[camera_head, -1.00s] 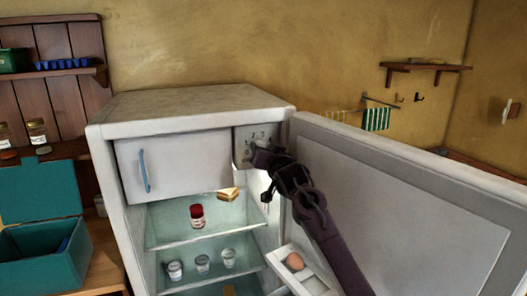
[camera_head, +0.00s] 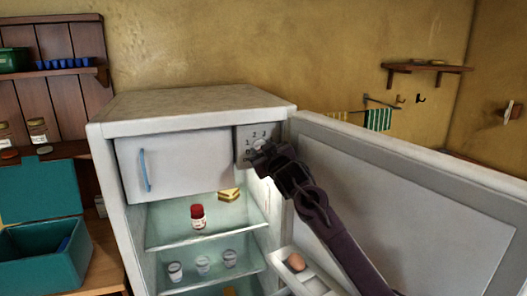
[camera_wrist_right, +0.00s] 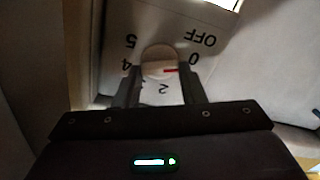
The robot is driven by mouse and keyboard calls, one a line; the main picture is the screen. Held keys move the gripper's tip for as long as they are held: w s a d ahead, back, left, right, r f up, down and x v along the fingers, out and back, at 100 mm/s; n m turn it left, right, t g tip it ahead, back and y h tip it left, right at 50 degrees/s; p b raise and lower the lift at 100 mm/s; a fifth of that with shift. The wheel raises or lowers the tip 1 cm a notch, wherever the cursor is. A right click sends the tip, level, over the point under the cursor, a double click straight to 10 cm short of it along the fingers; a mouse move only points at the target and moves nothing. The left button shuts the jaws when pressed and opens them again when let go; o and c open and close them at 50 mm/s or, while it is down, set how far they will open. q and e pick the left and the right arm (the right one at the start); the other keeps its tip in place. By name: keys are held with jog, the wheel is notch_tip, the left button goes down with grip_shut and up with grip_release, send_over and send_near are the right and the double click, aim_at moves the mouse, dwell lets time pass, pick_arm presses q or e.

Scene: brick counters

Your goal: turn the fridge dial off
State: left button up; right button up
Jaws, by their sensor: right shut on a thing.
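The fridge dial (camera_wrist_right: 158,55) is a pale round knob with a red mark, on a light panel (camera_head: 243,135) at the fridge's upper right, beside the freezer door. In the right wrist view, the panel's numbers and the word OFF appear upside down. The red mark points right, close to the 0; OFF is beyond the 0. My right gripper (camera_wrist_right: 160,88) is shut on the dial, one finger on each side. In the head view, my right gripper (camera_head: 259,158) covers part of the dial and panel. My left gripper is not in view.
The open fridge door (camera_head: 410,200) stands right of my right arm. The freezer door (camera_head: 180,168) is shut. A red-capped jar (camera_head: 197,217), a sandwich (camera_head: 229,195) and several glass cups are on the shelves. An egg (camera_head: 295,262) sits in the door rack.

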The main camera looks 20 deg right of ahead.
jog(key=shift+f, duration=0.2)
dwell(0.3)
jog(key=o, duration=1)
jog(key=shift+r, duration=0.1)
jog(key=shift+s, duration=0.15)
jog(key=s+b, duration=0.2)
jog(key=s, duration=0.5)
jog(key=shift+s+d+b, duration=0.15)
jog(key=shift+s+b, duration=0.1)
jog(key=shift+b, duration=0.15)
